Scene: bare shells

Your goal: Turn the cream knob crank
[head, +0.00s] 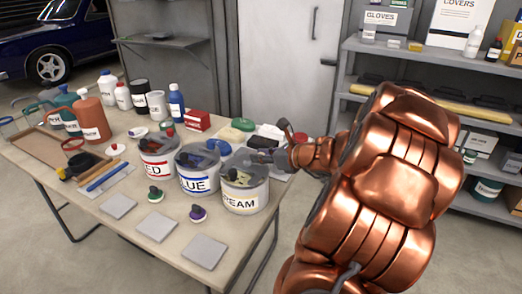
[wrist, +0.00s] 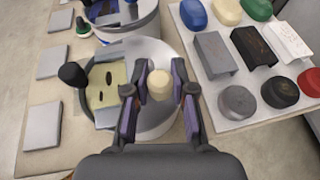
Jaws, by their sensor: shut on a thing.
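The can labelled CREAM (head: 243,198) stands at the right end of the row of three cans on the table. Its grey lid (wrist: 150,52) fills the middle of the wrist view, with an opening showing cream-coloured contents and a dark knob at its left edge. The cream knob (wrist: 160,88) is upright between the fingers of my gripper (wrist: 160,80), which is shut on it. In the head view my gripper (head: 266,157) is over the can's top, small and partly lost against the dark parts there. The crank arm under the knob is hidden.
The BLUE can (head: 197,184) stands close on the left, with the RED can (head: 157,168) beyond it. Grey square pads (head: 205,252) and small dark knobs (head: 197,213) lie in front. Coloured blocks and dark pucks (wrist: 238,103) sit on a white sheet to the right.

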